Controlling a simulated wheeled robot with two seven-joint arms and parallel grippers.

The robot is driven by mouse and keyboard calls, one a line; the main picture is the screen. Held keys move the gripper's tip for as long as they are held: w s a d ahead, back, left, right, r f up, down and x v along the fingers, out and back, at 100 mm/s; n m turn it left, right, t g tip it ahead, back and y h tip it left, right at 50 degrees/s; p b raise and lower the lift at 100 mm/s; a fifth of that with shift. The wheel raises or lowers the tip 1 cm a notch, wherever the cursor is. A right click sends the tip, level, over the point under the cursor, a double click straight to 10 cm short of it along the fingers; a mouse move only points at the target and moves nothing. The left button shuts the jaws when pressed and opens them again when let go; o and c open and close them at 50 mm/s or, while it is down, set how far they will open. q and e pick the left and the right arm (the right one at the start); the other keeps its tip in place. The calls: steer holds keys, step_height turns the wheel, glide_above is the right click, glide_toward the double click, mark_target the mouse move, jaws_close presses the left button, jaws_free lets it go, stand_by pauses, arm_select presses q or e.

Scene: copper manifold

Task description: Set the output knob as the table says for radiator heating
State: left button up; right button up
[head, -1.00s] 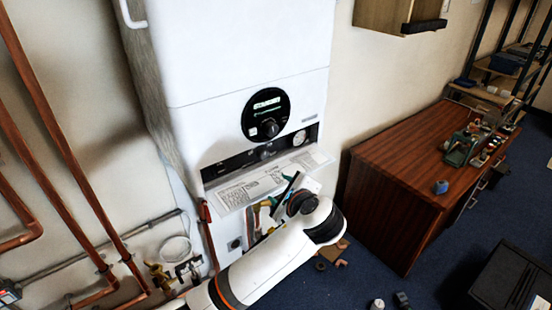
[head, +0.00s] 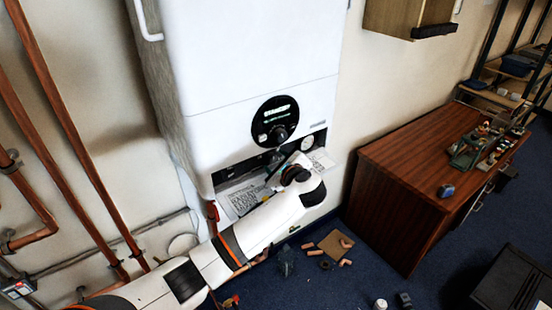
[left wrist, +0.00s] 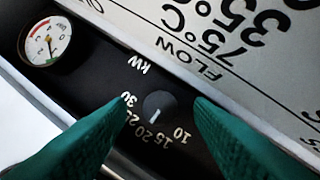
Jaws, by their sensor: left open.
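The output knob (left wrist: 160,104) is a small dark dial on the boiler's black strip, with a kW scale from 10 to 30. Its white mark points roughly between 15 and 20 in the left wrist view. My left gripper (left wrist: 155,125) is open, with a green finger on each side of the knob; I cannot tell whether they touch it. The printed table (left wrist: 240,50) shows only in part there, with 75°C, 35°C and FLOW upside down. In the head view the table (head: 241,200) is partly covered by my left arm. My right gripper is not in view.
A pressure gauge (left wrist: 46,41) is on the same strip. A larger round control (head: 279,133) sits below the lit display (head: 277,113). Copper pipes (head: 66,135) run along the left wall. A wooden cabinet (head: 425,165) stands right, and loose parts lie on the floor.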

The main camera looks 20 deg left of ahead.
arm_select(q)
steer(key=shift+w+a+f, duration=0.2)
steer(key=shift+w+a, duration=0.05)
steer(key=shift+w, duration=0.05)
steer(key=shift+c, duration=0.6)
steer(key=c, duration=0.9)
steer(key=m+g+y, duration=0.1)
steer(key=m, duration=0.1)
steer(key=m+g, duration=0.1)
steer(key=m, duration=0.1)
steer(key=shift+w+d+r+m+g+y, duration=0.2)
steer(key=shift+m+g+y, duration=0.1)
steer(key=shift+g+y, duration=0.1)
steer(key=m+g+y, duration=0.1)
steer(key=m, duration=0.2)
steer(key=shift+w+d+f+g, duration=0.1)
steer(key=shift+g, duration=0.3)
steer(key=shift+m+g+y, duration=0.3)
steer(key=shift+m+y, duration=0.3)
steer(key=shift+m, duration=0.3)
steer(key=shift+f, duration=0.1)
